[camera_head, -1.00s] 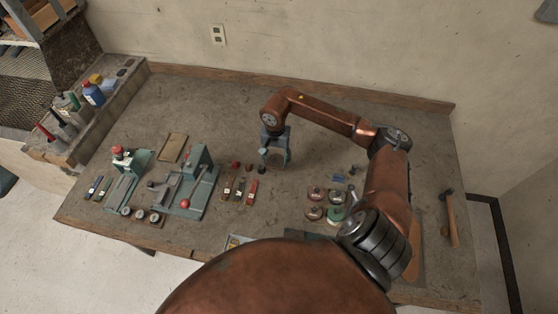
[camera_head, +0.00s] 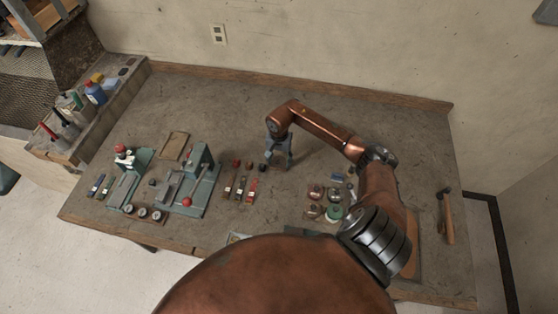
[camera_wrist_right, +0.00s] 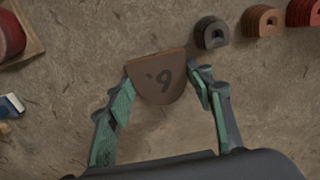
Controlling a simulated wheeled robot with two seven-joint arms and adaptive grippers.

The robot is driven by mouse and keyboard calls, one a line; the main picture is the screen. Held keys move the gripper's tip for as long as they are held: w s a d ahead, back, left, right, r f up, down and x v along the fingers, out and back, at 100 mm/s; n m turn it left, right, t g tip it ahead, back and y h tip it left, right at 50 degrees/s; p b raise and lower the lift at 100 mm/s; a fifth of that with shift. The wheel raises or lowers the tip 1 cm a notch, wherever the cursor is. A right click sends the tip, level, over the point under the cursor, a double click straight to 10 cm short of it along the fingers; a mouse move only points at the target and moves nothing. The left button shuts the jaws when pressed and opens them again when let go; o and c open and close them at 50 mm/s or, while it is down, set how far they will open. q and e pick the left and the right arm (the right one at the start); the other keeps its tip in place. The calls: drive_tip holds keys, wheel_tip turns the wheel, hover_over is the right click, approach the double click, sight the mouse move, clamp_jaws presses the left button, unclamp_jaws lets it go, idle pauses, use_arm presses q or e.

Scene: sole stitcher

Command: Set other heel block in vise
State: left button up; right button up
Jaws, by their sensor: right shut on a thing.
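My right gripper (camera_head: 281,163) is low over the middle of the bench. In the wrist view its green-padded fingers (camera_wrist_right: 163,92) are shut on a brown heel block (camera_wrist_right: 160,78) with a dark numeral on its face. The block is upright to the view, its rounded end toward the palm. In the head view the held block is too small to tell from the gripper. Two teal metal fixtures stand at the left: one with a red-knobbed lever (camera_head: 203,183), one with a red top knob (camera_head: 125,153). I cannot tell which is the vise. My left gripper is out of view.
Three small arched pieces, black (camera_wrist_right: 211,33), brown (camera_wrist_right: 262,20) and red (camera_wrist_right: 305,12), lie beside the gripper. Flat coloured tools (camera_head: 240,187) lie between it and the fixtures. Round tins (camera_head: 315,191) stand right. A hammer (camera_head: 446,213) lies far right. The bench's back is clear.

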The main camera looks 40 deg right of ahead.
drive_tip(key=shift+f, duration=0.1)
drive_tip(key=o, duration=1.2)
drive_tip(key=shift+c, duration=0.2)
